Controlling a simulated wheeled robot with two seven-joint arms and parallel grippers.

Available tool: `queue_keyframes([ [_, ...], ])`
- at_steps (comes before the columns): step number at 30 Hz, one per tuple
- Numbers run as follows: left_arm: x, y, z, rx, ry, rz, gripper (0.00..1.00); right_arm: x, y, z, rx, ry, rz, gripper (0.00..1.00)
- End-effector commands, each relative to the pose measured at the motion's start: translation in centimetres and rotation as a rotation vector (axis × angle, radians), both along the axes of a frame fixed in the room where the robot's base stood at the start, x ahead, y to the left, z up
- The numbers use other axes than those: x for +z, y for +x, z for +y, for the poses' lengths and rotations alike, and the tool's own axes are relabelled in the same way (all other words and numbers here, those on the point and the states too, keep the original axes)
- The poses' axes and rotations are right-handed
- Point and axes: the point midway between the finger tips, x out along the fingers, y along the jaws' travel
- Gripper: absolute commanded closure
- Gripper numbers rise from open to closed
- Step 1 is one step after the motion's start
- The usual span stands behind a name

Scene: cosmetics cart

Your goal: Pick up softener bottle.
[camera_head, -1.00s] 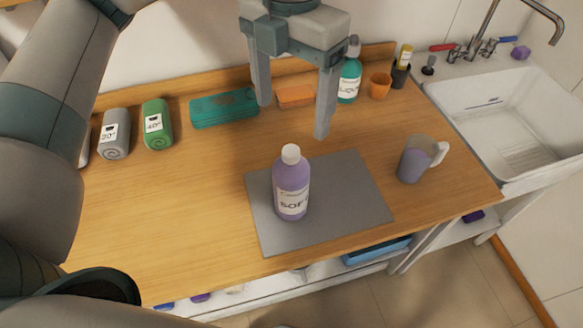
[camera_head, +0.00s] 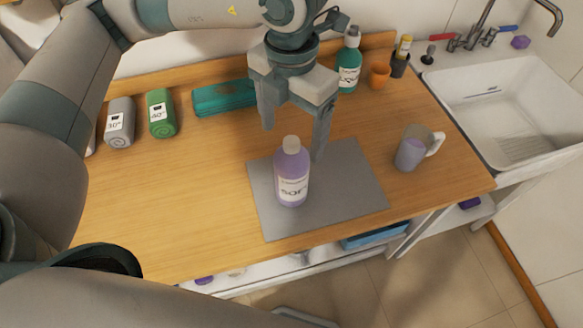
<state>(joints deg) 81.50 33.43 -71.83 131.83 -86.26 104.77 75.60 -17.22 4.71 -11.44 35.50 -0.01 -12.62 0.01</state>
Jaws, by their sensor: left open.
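I cannot tell whether a finger touches the bottle. My right gripper is not in view.
A measuring jug (camera_head: 411,152) with purple liquid stands right of the mat. Along the back are rolled grey (camera_head: 119,123) and green (camera_head: 161,114) towels, a teal case (camera_head: 222,97), a teal bottle (camera_head: 349,66) and an orange cup (camera_head: 380,77). A sink (camera_head: 470,125) lies at right.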

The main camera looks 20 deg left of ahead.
Motion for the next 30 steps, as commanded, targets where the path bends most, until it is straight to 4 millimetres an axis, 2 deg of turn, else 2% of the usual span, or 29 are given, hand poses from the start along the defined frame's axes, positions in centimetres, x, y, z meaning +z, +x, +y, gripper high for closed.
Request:
queue_keyframes([
  [3, -1.8, -0.1, 0.1, 0.000, 0.001, 0.003, 0.23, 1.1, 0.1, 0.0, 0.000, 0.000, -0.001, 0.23],
  [9, -3.9, 0.0, 0.0, 0.001, 0.001, 0.002, 0.23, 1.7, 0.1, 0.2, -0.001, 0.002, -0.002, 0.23],
  [22, -4.2, 0.0, 0.0, 0.000, 0.000, -0.001, 0.23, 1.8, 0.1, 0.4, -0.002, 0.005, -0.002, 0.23],
  [30, -5.8, 0.1, 0.1, 0.002, 0.000, 0.003, 0.23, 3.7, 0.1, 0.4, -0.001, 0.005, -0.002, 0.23],
])
